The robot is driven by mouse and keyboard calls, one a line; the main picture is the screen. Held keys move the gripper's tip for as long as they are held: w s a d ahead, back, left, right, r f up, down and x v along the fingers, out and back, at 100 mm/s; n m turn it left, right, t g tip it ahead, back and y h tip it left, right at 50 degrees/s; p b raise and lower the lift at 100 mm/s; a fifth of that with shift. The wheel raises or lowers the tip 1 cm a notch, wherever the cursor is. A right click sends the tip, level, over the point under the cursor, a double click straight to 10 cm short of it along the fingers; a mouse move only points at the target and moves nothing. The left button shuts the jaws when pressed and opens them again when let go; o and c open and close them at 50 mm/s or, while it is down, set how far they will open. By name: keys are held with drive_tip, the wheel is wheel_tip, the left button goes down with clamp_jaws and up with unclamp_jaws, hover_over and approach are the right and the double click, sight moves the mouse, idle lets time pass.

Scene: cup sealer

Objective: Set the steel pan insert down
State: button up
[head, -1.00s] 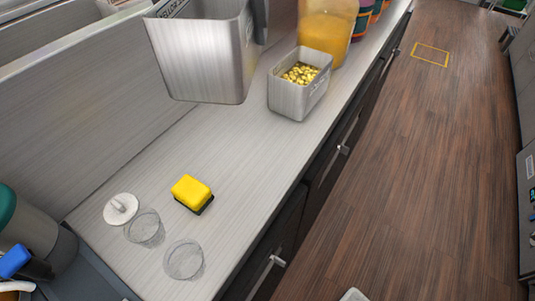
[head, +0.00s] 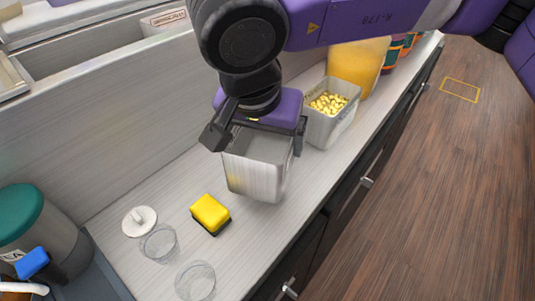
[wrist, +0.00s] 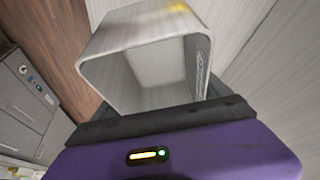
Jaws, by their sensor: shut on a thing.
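The steel pan insert (head: 258,178) is upright in the head view, low over the counter between the yellow sponge and a second pan. My gripper (head: 257,138) is shut on it near the rim, with one dark finger at each side. I cannot tell whether its base touches the counter. In the wrist view the pan insert (wrist: 130,52) shows its open mouth and an empty inside, beyond my purple gripper body. My arm hides part of its top in the head view.
A steel pan of yellow pieces (head: 331,125) stands close behind to the right. The sponge (head: 210,213), a white lid (head: 139,221) and clear cups (head: 195,282) are in front to the left. The counter's front edge (head: 300,235) is close on the right.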

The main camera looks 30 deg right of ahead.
sight(268, 159)
drive_tip(key=shift+f, duration=2.15)
drive_tip(key=shift+f, duration=0.15)
drive_tip(key=o, duration=1.4)
drive_tip(key=shift+o, duration=0.2)
drive_tip(key=shift+r, duration=0.25)
drive_tip(key=v, duration=1.2)
drive_tip(key=shift+f, duration=0.1)
